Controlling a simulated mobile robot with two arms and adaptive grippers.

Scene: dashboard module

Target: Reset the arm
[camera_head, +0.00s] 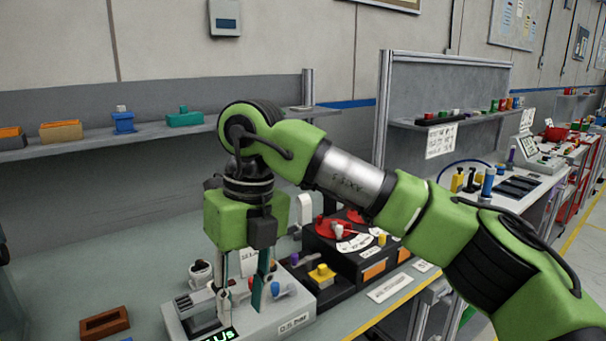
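My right arm reaches in from the right, bends at the top and hangs its green wrist down. My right gripper (242,298) points down over a light grey device (285,318) with a green lit display. Its two fingers are apart, with a gap between them. Small red and blue knobs of the device show between and beside the fingers. I cannot tell whether the fingertips touch the device. My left gripper is not in view.
A brown tray (104,323) lies at the front left. A wall shelf holds several small coloured blocks (61,131). A grey partition (440,85) stands behind my arm. The bench left of the device is mostly clear.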

